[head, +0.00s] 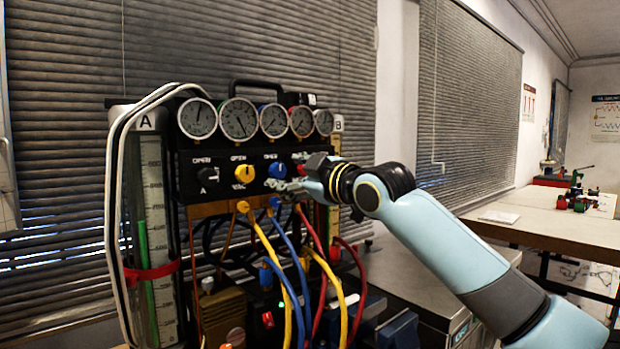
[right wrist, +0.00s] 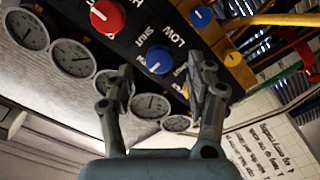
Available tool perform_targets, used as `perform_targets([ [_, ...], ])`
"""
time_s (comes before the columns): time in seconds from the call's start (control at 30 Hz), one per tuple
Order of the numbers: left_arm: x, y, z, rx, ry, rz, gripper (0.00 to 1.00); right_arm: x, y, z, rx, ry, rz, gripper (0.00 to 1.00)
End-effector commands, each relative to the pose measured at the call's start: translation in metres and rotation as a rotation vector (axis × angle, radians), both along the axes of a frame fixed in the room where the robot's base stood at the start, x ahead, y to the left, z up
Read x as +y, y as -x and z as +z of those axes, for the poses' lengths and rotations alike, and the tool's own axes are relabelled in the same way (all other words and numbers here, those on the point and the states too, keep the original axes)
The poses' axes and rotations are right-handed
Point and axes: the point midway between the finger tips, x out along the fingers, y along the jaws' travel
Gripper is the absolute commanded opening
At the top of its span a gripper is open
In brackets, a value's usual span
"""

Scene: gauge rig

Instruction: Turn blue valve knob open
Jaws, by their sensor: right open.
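The blue valve knob (head: 277,170) is on the black front panel of the gauge rig, between the yellow knob and the red knob. In the right wrist view the blue knob (right wrist: 160,59) lies just beyond the gap between my fingertips, with SHUT and LOW lettering beside it. My right gripper (head: 291,182) reaches in from the right, close to the panel. In the right wrist view its two fingers (right wrist: 162,80) are spread apart with nothing between them. I cannot tell whether either finger touches the knob. My left gripper is not in view.
The red knob (right wrist: 107,15) is close to the blue one. The yellow knob (head: 243,174) and black knob (head: 208,176) sit to its left. Round gauges (head: 239,119) line the top. Yellow, blue and red hoses (head: 287,240) hang below. A bench (head: 540,222) stands at the right.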

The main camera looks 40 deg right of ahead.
Motion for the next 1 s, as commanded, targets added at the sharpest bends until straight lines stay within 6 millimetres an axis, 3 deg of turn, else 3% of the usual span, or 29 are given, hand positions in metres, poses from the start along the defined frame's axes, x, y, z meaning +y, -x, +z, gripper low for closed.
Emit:
perform_targets([
  [0.2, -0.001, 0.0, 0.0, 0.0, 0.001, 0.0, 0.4, -0.004, 0.052, -0.001, 0.004, 0.011, 0.002, 0.55],
  [0.4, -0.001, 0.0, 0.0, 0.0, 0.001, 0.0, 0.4, -0.006, 0.075, -0.001, 0.003, 0.006, -0.001, 0.55],
  [1.0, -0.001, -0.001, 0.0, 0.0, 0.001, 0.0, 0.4, -0.006, 0.081, 0.0, 0.001, 0.0, 0.001, 0.55],
])
